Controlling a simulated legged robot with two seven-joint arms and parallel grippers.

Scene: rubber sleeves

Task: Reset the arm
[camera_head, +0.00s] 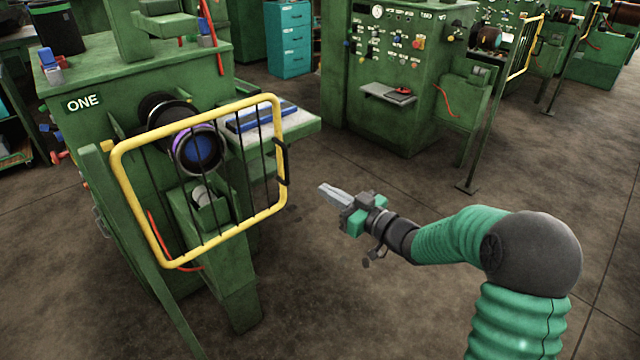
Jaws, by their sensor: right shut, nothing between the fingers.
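My right arm, in a ribbed green sleeve with a dark grey elbow, comes in from the lower right of the head view. My left gripper is not in view.
The gate covers a round chuck (198,150) with a purple ring. A side shelf (300,127) carries a blue tray. A green control cabinet (390,110) and a teal drawer unit (290,40) stand behind. Bare floor (400,310) lies around my arm.

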